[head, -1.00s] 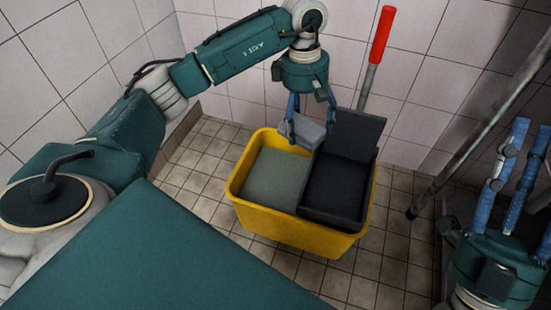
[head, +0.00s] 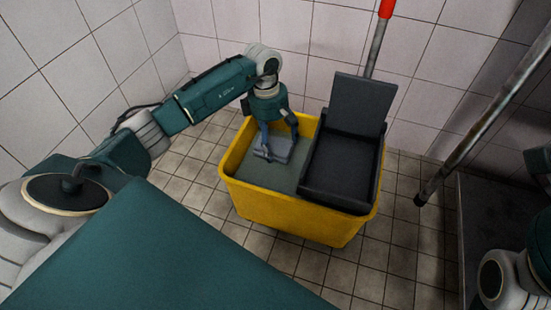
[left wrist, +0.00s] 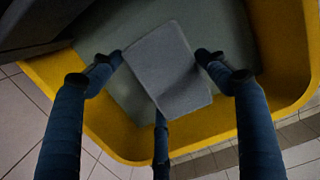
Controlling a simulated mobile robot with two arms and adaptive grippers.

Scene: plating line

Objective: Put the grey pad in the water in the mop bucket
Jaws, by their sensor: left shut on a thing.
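The grey pad (head: 282,147) is held by my left gripper (head: 271,150), low inside the water side of the yellow mop bucket (head: 290,214). The pad also shows in the left wrist view (left wrist: 165,65), tilted, with the blue fingers around it. The left gripper is shut on it. The grey-green water (head: 256,173) lies under and around the pad. I cannot tell whether the pad touches the water. My right gripper's fingers are out of view.
A black wringer (head: 340,168) with a raised back plate fills the right half of the bucket. A red-handled mop pole (head: 376,45) stands behind it. A grey metal pole (head: 480,110) leans at the right. Tiled walls stand close behind.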

